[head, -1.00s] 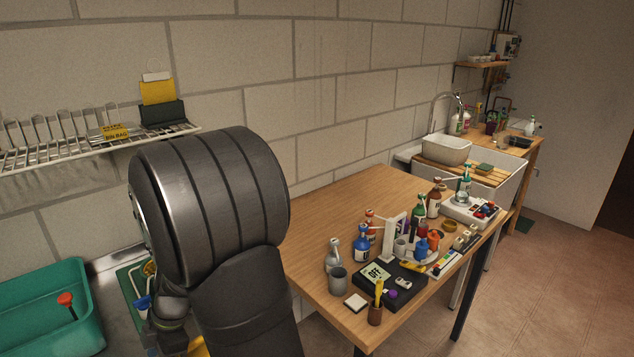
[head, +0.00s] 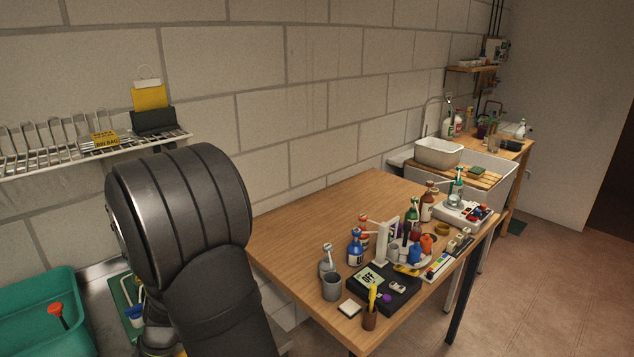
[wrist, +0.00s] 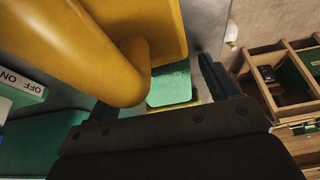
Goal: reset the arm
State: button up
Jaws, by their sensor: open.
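My gripper (wrist: 158,92) shows in the wrist view as a dark bar with two short dark fingers. They stand apart, and the left one is partly covered by a large yellow rounded thing (wrist: 75,50). A green pad (wrist: 172,84) shows in the gap between the fingers; I cannot tell how far beyond them it lies. I see nothing clamped. In the head view my dark arm fills the lower left, and the gripper itself cannot be made out behind it.
A green tub (head: 40,290) stands at lower left. A wire rack (head: 100,155) hangs on the wall. In the wrist view a wooden compartment box (wrist: 285,75) is at right.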

notch_tip(320, 180, up, 10)
jog(key=w+d+r+m+t, duration=0.3)
jog(key=w+r+m, duration=0.3)
jog(key=w+m, duration=0.25)
jog(key=w+d+r+m+t, duration=0.3)
jog(key=w+r+m, duration=0.4)
jog(key=w, duration=0.3)
jog(key=w+d+m+h, duration=0.1)
jog(key=w+d+m, duration=0.2)
jog(key=d, duration=0.6)
jog(key=w+d+m+t+h, duration=0.1)
jog(key=w+d+m, duration=0.3)
jog(key=d, duration=0.6)
jog(key=w+d+m+h, duration=0.1)
jog(key=w+d+m, duration=0.2)
jog(key=d, duration=0.7)
jog(key=shift+w+m+t, duration=0.4)
jog(key=shift+m, duration=0.25)
jog(key=shift+d, duration=0.1)
jog(key=o, duration=0.4)
jog(key=shift+o, duration=0.2)
